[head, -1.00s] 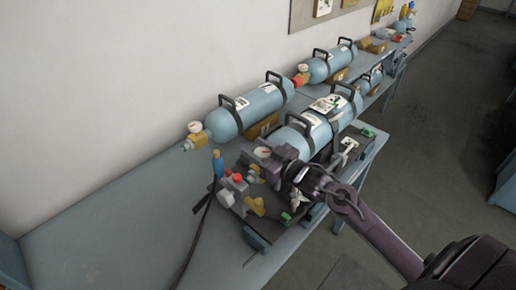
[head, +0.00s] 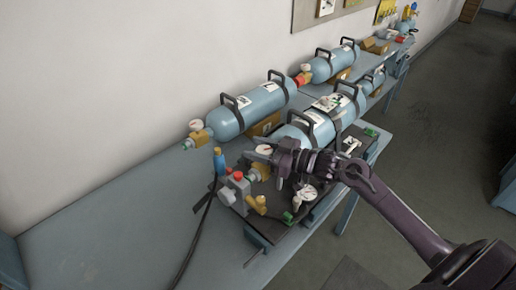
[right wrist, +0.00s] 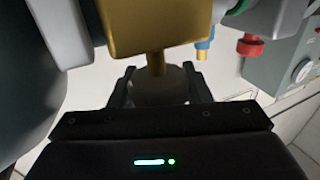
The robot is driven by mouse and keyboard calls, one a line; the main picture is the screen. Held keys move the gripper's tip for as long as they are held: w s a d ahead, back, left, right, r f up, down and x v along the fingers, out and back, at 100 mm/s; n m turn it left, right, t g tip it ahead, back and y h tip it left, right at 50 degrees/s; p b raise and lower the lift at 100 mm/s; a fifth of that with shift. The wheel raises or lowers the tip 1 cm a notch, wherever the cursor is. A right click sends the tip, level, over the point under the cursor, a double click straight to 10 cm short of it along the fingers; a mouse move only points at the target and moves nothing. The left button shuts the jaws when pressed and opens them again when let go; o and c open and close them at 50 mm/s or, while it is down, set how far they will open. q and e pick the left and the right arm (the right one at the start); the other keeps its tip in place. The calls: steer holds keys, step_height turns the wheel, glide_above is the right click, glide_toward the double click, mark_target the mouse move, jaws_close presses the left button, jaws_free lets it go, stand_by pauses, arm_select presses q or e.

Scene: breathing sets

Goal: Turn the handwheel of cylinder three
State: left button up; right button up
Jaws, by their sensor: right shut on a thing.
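A blue cylinder (head: 297,131) with black handles lies on a dark rack on the bench; its number is too small to read. At its near end is a brass valve (head: 262,171), which looms at the top of the right wrist view (right wrist: 155,25). My right gripper (head: 266,152) reaches the valve from the right. My left gripper is out of view.
A grey block with a red knob (head: 238,176), a blue-tipped hose (head: 218,160) and a second gauge (head: 308,192) are close by. Another blue cylinder (head: 250,106) lies behind, by the wall. The bench (head: 110,222) is clear at left.

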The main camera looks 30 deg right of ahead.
steer(key=o, duration=1)
steer(key=shift+s+f, duration=0.1)
steer(key=shift+s+d, duration=0.2)
steer(key=shift+d, duration=0.05)
steer(key=b+v, duration=0.2)
steer(key=v, duration=0.5)
steer(key=shift+a, duration=0.1)
